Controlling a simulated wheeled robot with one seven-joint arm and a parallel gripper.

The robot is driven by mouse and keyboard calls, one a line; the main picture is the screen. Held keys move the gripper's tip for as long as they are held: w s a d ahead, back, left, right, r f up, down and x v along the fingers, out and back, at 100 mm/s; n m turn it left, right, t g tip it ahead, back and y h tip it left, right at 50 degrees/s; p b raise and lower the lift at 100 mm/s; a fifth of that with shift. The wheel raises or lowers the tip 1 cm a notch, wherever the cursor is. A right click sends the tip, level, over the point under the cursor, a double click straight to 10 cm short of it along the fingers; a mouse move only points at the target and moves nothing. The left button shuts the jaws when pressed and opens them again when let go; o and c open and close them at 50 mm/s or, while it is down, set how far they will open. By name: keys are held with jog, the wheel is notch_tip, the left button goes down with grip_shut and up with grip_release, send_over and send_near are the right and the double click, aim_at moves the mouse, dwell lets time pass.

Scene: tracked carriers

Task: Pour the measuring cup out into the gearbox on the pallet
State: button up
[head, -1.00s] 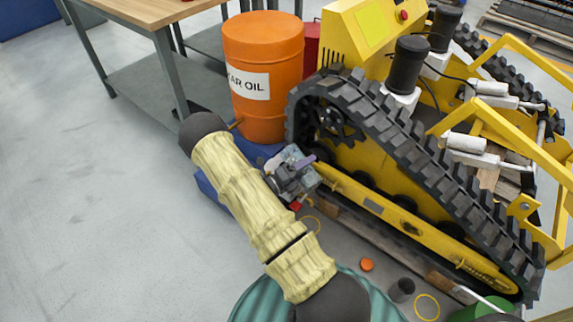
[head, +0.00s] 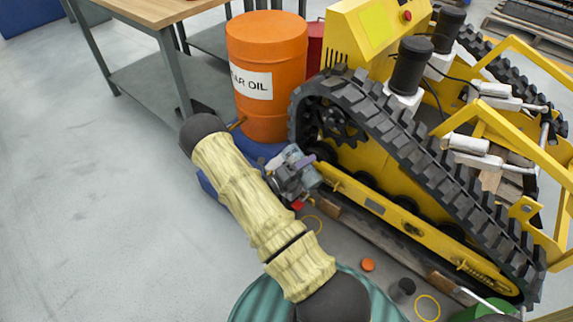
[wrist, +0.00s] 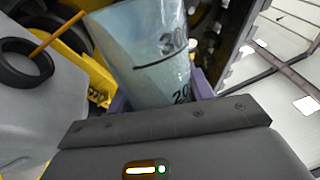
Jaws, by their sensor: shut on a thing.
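The measuring cup (wrist: 150,45) is a pale blue, see-through vessel with black marks and numbers, seen close up and tilted in the wrist view. My gripper (wrist: 160,97) has purple fingers and is shut on it. The cup's contents are unclear.
The tracked machine (head: 400,215) stands close to the right of my gripper. An orange gear oil drum (head: 264,50) stands just behind. A workbench (head: 150,12) is at the back left. An orange cap (head: 367,265) and a yellow ring (head: 427,307) lie on the floor. The left floor is clear.

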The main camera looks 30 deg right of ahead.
jog(key=shift+w, duration=0.15)
dwell(0.7)
jog(key=shift+a+n, duration=0.15)
jog(key=shift+n, duration=0.15)
jog(key=shift+d+p, duration=0.2)
jog(key=shift+p, duration=0.1)
jog(key=shift+a, duration=0.1)
jog(key=shift+a, duration=0.15)
dwell(0.5)
jog(key=shift+d+n, duration=0.2)
jog(key=shift+n, duration=0.1)
jog(key=shift+w+f+p, duration=0.1)
jog(key=shift+p, duration=0.25)
dwell(0.3)
